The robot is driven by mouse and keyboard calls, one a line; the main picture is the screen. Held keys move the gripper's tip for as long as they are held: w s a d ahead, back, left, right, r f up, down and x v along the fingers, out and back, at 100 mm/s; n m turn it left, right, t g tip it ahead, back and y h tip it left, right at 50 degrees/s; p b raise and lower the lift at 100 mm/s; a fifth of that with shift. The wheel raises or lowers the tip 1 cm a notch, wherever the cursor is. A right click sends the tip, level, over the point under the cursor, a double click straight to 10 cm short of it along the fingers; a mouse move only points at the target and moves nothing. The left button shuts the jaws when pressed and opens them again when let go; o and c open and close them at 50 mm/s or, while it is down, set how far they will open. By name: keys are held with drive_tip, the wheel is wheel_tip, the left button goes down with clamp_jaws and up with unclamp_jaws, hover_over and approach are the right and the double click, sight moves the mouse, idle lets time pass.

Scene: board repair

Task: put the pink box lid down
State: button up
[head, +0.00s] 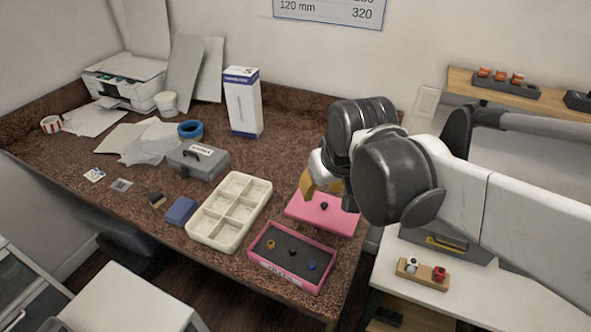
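The pink box lid (318,217) is a flat pink panel with a small black knob (324,206) on top. It appears to lie flat on the brown worktop, just behind the pink box (318,248). The pink box is open, with a dark insert holding a yellow, a black and a blue small part. My gripper (327,196) points down over the lid, with its yellow-and-pale fingers spread to either side of the knob and a gap showing. My wrist hides the lid's back right part.
A cream compartment tray (195,228) stands left of the pink box. A grey case (198,167), a blue block (180,211) and a tall white box (243,103) are farther left and back. A white side table (400,299) with small parts stands at the right.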

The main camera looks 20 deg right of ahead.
drive_tip(key=s+a+t, duration=0.2)
drive_tip(key=s+a, duration=0.1)
drive_tip(key=s, duration=0.2)
drive_tip(key=shift+s+r, duration=0.2)
drive_tip(key=shift+s, duration=0.1)
drive_tip(key=shift+f+b, duration=0.7)
